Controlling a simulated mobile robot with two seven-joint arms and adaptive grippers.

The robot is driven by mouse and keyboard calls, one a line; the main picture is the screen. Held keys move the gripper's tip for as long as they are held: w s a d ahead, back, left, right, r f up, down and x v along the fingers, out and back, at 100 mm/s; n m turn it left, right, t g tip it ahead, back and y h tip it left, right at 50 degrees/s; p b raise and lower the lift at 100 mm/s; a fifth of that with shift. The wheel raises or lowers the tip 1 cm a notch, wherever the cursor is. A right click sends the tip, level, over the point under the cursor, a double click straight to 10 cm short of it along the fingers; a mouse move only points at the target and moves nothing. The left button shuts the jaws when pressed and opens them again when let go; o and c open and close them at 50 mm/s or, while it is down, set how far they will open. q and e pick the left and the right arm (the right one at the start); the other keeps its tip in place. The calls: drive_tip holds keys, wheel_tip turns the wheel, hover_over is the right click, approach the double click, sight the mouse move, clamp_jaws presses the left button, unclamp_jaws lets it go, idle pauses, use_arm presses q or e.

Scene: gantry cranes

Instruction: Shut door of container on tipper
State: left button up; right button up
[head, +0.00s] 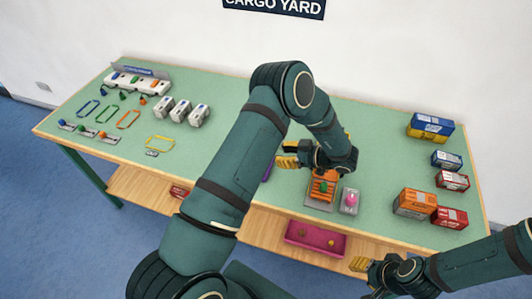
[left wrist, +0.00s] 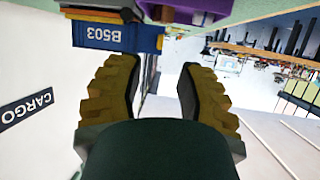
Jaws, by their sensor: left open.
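A blue container (left wrist: 110,35) marked B503 shows at the top of the left wrist view, which looks upside down. It meets a purple part (left wrist: 205,10), perhaps the tipper; I cannot tell whether its door is open. In the head view my left arm hides the container, and only a sliver of purple (head: 267,171) shows beside the arm. My left gripper (head: 285,155) points left over the table's middle. Its yellow fingers (left wrist: 158,88) are open and empty, with the container just beyond one fingertip. My right gripper (head: 360,266) is low at the table's front; its jaws are unclear.
Several containers, one orange (head: 414,203), stand at the right of the green table (head: 230,110). A magenta tray (head: 316,238) lies on the lower shelf.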

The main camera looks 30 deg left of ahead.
use_arm(q)
drive_tip(key=x, duration=0.7)
drive_tip(key=shift+b, duration=0.3)
clamp_jaws()
